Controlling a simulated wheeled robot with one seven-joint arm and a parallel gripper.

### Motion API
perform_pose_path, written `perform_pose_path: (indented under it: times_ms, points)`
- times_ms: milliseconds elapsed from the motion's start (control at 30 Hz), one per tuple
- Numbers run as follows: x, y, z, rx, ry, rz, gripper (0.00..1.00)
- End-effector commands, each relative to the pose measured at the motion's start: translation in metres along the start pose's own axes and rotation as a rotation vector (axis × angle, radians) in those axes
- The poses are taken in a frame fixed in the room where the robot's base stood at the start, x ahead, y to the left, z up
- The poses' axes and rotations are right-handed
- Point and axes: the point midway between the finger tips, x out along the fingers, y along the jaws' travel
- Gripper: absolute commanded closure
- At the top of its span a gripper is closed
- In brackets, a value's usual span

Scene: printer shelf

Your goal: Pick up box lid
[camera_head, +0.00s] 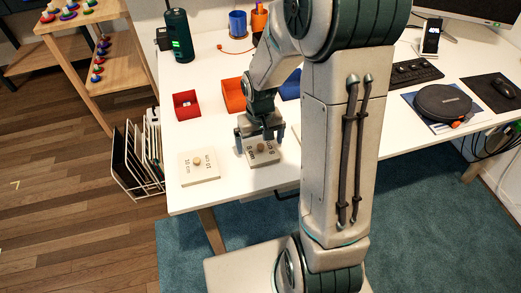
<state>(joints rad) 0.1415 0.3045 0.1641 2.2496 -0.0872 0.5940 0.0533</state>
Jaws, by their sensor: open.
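Two flat, pale box lids with small round knobs lie near the front edge of the white table. The left lid (199,168) is marked "10 cm". The right lid (265,157) has a mark that seems to read "5 cm". My gripper (261,141) points down at the right lid, its open fingers to either side of the knob's far side. I cannot tell whether they touch the lid. Behind the lids stand a small red open box (186,105), an orange box (233,95) and a blue box (289,86). My arm partly hides the blue box.
A dark green cylinder (179,36) and a blue cup (238,24) stand at the back. A white wire rack (139,160) stands beside the table. The table left of the lids is mostly clear.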

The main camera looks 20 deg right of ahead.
Motion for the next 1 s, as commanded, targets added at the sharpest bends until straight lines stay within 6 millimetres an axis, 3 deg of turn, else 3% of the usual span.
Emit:
perform_pose_path:
  times_ms: [133,400,433,567,1000]
  points:
    - [0.019,0.0,0.0,0.0,-0.002,0.0,0.0]
    - [0.022,0.0,0.0,0.001,0.001,0.0,0.0]
    - [0.022,0.0,0.0,0.001,0.001,0.0,0.03]
    - [0.022,0.0,0.0,0.001,0.001,0.0,0.39]
    - [0.017,0.0,-0.001,0.001,0.002,0.001,0.4]
